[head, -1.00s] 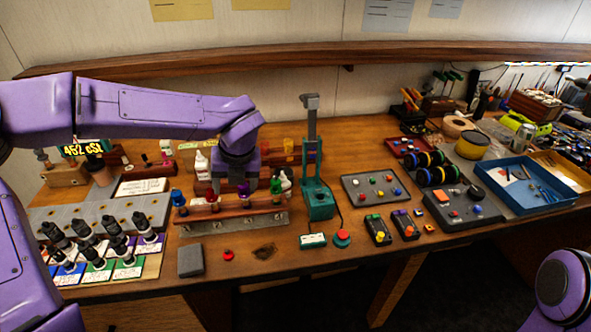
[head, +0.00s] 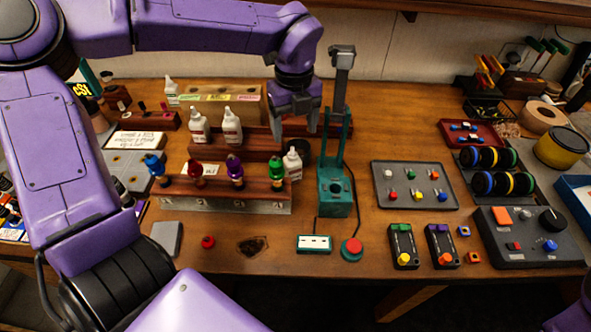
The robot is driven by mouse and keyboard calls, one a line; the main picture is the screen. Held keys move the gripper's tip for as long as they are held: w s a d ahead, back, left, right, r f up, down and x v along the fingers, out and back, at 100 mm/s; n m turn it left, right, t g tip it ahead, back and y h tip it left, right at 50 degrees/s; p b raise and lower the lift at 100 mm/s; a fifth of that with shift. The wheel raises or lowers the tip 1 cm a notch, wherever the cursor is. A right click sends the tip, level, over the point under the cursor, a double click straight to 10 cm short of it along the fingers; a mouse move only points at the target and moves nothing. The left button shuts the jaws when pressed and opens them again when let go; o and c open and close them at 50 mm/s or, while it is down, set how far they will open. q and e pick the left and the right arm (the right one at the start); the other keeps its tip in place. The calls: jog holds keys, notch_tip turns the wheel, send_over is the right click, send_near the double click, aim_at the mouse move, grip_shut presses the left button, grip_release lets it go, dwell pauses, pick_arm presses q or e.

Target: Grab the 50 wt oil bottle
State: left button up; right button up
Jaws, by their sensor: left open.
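Several white oil bottles with labels too small to read show in the head view, so I cannot tell which is the 50 wt one. Two, a left bottle (head: 198,127) and a right bottle (head: 232,130), stand upright on a wooden rack (head: 178,146). A third bottle (head: 293,164) stands lower, by the right end of the row of coloured shock caps. A fourth bottle (head: 171,93) is at the back left. My left gripper (head: 295,127) is open and empty, pointing down above the third bottle and right of the rack bottles. My right gripper is not in view.
A green press (head: 335,190) stands just right of the left gripper. The wooden shock stand (head: 210,189) with coloured caps is in front of the rack.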

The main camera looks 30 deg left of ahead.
aim_at(292, 162)
pick_arm(q)
notch_tip(292, 162, down, 5)
jog(key=shift+w+f+p, duration=0.15)
jog(key=shift+p, duration=0.35)
jog(key=f, duration=0.2)
jog(key=f+p, duration=0.1)
jog(key=s+f, duration=0.1)
jog(key=f, duration=0.1)
jog(key=shift+a+f+p, duration=0.2)
jog(key=shift+f+p, duration=0.15)
jog(key=shift+p, duration=0.05)
jog(key=shift+f, duration=0.1)
jog(key=c, duration=1.1)
